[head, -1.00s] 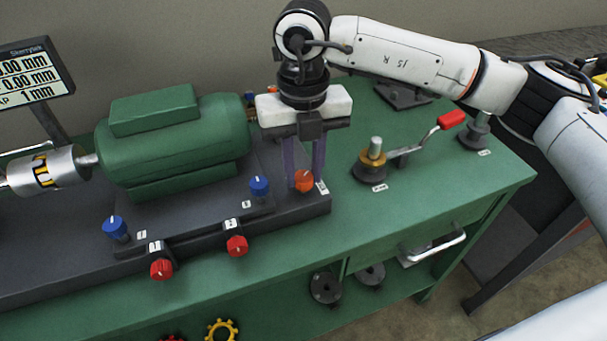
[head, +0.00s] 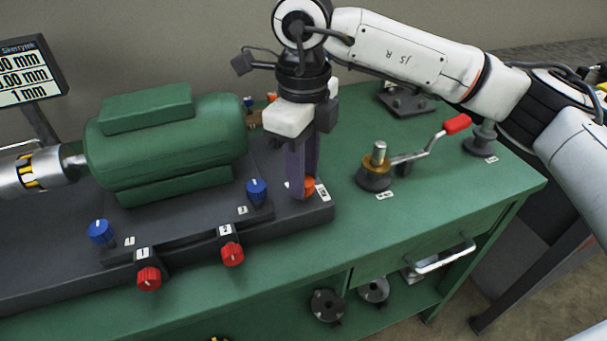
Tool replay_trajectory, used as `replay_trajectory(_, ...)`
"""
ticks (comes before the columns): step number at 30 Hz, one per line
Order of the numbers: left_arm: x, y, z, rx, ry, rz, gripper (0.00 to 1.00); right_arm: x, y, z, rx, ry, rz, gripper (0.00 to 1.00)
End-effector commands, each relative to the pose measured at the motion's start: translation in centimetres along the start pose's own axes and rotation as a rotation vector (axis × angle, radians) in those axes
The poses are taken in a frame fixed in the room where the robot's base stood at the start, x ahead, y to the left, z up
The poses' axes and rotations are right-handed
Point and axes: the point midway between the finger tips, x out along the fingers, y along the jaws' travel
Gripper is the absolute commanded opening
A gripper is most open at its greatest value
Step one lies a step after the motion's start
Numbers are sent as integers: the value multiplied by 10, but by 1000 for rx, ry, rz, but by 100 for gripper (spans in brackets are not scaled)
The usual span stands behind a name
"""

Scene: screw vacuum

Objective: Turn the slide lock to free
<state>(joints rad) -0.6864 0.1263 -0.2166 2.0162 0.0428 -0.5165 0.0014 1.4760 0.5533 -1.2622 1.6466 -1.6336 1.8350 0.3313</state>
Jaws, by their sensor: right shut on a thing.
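An orange knob (head: 309,187) sits at the right end of the dark machine base, beside a small white label too small to read. I take it to be the slide lock. My right gripper (head: 301,190) points straight down from above, its purple fingers shut on the orange knob. The fingers hide much of the knob, so its pointer mark cannot be read. My left gripper is out of view.
A green motor (head: 165,140) stands on the dark base (head: 200,228) left of my right gripper. Blue knobs (head: 257,191) and red knobs (head: 232,253) line its front. A red-handled crank (head: 457,124) stands to the right on the green bench (head: 440,205).

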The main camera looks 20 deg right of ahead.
Motion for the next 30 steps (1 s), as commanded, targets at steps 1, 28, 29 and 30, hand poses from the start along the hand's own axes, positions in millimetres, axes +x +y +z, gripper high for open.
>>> replay_trajectory(1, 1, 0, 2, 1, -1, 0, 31, -1, -1, 1, -18, -4, -2, 5)
replay_trajectory(28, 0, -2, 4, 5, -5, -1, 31, -2, 0, 1, -95, -3, -2, 46)
replay_trajectory(29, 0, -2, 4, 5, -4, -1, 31, -1, 0, 0, -94, -3, -1, 46)
replay_trajectory(30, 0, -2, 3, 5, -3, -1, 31, -1, 0, 0, -94, -3, -1, 46)
